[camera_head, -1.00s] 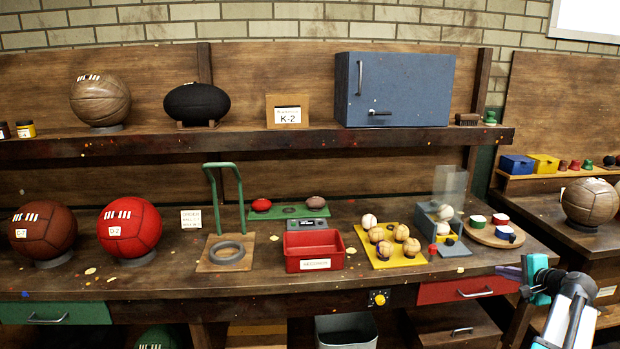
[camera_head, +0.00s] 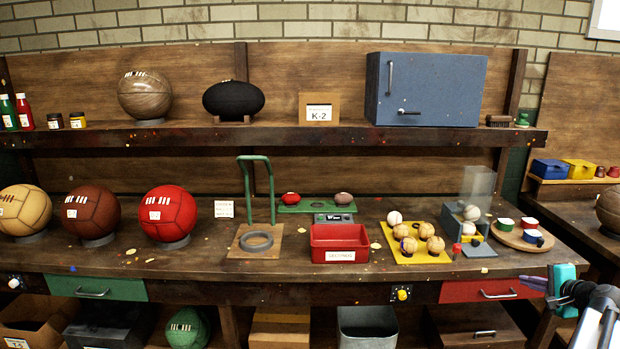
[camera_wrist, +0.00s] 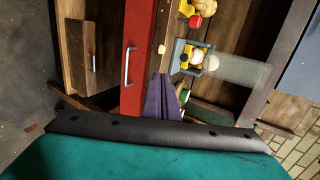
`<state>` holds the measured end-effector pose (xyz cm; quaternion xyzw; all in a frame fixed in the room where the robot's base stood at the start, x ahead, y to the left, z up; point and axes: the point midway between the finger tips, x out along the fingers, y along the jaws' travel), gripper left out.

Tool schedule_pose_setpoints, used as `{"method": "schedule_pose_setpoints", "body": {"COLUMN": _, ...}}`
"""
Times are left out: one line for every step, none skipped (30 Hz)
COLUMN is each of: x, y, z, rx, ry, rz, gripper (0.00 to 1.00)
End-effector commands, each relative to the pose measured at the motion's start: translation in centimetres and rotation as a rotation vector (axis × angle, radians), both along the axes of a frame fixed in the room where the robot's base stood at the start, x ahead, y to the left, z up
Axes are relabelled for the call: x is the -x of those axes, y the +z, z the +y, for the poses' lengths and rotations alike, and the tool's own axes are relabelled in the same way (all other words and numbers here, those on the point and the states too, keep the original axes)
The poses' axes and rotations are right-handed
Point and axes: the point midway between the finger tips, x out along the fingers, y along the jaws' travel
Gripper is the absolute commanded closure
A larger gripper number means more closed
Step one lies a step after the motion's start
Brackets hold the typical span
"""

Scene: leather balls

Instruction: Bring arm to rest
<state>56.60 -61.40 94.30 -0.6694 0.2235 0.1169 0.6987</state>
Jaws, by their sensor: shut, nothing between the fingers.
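My gripper (camera_head: 534,284) is at the right of the head view, in front of the red drawer (camera_head: 480,290) of the workbench. Its purple fingers are together with nothing between them. In the wrist view the fingers (camera_wrist: 164,98) point up the picture, beside the red drawer front (camera_wrist: 133,50), and the picture is turned on its side. My arm comes in from the lower right corner of the head view. Its teal and white links show there, and the lower part is out of frame.
On the bench stand a red tray (camera_head: 340,258), a yellow board (camera_head: 388,249) with several small balls, a round wooden board (camera_head: 512,241) with pots, and several large balls. A blue cabinet (camera_head: 440,92) sits on the shelf. A second bench (camera_head: 574,216) is at the right.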

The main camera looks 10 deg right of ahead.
Motion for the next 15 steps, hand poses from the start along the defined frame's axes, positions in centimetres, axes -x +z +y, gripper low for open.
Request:
{"method": "schedule_pose_setpoints", "body": {"x": -0.7, "y": -0.3, "z": 0.6, "rx": -0.004, "ry": 0.011, "rz": 0.002, "gripper": 1.00}}
{"method": "schedule_pose_setpoints", "body": {"x": -1.0, "y": -0.5, "z": 0.9, "rx": -0.006, "ry": 0.016, "rz": 0.003, "gripper": 1.00}}
{"method": "schedule_pose_setpoints", "body": {"x": -1.4, "y": -0.8, "z": 1.4, "rx": -0.009, "ry": 0.024, "rz": 0.005, "gripper": 1.00}}
{"method": "schedule_pose_setpoints", "body": {"x": -1.9, "y": -1.0, "z": 1.8, "rx": -0.011, "ry": 0.032, "rz": 0.006, "gripper": 1.00}}
{"method": "schedule_pose_setpoints", "body": {"x": -2.3, "y": -1.2, "z": 2.2, "rx": -0.014, "ry": 0.039, "rz": 0.008, "gripper": 1.00}}
{"method": "schedule_pose_setpoints", "body": {"x": -2.8, "y": -1.6, "z": 2.8, "rx": -0.019, "ry": 0.049, "rz": 0.010, "gripper": 1.00}}
{"method": "schedule_pose_setpoints", "body": {"x": -3.3, "y": -1.9, "z": 3.2, "rx": -0.022, "ry": 0.056, "rz": 0.012, "gripper": 1.00}}
{"method": "schedule_pose_setpoints", "body": {"x": -3.7, "y": -2.2, "z": 3.7, "rx": -0.025, "ry": 0.064, "rz": 0.014, "gripper": 1.00}}
{"method": "schedule_pose_setpoints", "body": {"x": -4.4, "y": -2.8, "z": 4.5, "rx": -0.032, "ry": 0.078, "rz": 0.018, "gripper": 1.00}}
{"method": "schedule_pose_setpoints", "body": {"x": -4.9, "y": -3.2, "z": 5.0, "rx": -0.036, "ry": 0.087, "rz": 0.020, "gripper": 1.00}}
{"method": "schedule_pose_setpoints", "body": {"x": -5.5, "y": -3.7, "z": 5.8, "rx": -0.041, "ry": 0.098, "rz": 0.023, "gripper": 1.00}}
{"method": "schedule_pose_setpoints", "body": {"x": -6.3, "y": -4.4, "z": 6.8, "rx": -0.049, "ry": 0.115, "rz": 0.029, "gripper": 1.00}}
{"method": "schedule_pose_setpoints", "body": {"x": -7.0, "y": -5.0, "z": 7.7, "rx": -0.055, "ry": 0.128, "rz": 0.033, "gripper": 1.00}}
{"method": "schedule_pose_setpoints", "body": {"x": -7.7, "y": -5.8, "z": 8.8, "rx": -0.064, "ry": 0.143, "rz": 0.039, "gripper": 1.00}}
{"method": "schedule_pose_setpoints", "body": {"x": -8.6, "y": -6.7, "z": 10.2, "rx": -0.073, "ry": 0.164, "rz": 0.047, "gripper": 1.00}}
